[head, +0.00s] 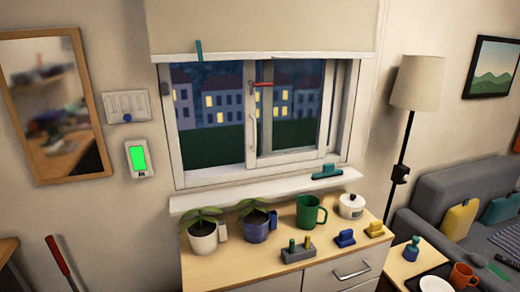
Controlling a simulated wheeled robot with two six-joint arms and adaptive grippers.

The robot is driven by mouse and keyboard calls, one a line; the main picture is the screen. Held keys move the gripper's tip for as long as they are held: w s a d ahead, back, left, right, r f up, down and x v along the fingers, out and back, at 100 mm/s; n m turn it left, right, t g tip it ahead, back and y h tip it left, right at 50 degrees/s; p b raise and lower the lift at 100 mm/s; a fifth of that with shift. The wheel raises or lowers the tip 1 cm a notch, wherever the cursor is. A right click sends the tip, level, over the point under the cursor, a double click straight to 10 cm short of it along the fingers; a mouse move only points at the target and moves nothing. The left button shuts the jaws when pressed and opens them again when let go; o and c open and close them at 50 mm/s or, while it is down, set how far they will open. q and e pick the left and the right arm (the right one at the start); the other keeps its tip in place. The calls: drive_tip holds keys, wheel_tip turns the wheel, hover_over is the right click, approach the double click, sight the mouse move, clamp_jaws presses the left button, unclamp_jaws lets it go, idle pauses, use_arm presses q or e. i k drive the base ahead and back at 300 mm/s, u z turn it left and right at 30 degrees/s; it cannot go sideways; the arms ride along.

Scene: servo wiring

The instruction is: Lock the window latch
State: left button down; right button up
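The window (215,178) is in the middle of the head view, with a white frame and a dark street scene behind its glass. A small red latch (263,84) sits on the upper middle of the window, where the sashes meet, and lies about horizontal. A slim pale vertical handle (252,132) is below it on the same stile. The latch is small, so its exact catch position cannot be told. Neither of my grippers is in view.
A sill (255,191) holds a teal object (327,172). Below it, a cabinet top (222,268) bears two potted plants, a green mug (310,211) and small blocks. A blind (265,28) hangs above. A lamp (417,84) and sofa (430,195) stand right.

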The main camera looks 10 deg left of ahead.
sight(252, 84)
drive_tip(key=z, duration=0.95)
drive_tip(key=i, duration=0.65)
drive_tip(key=u, duration=0.15)
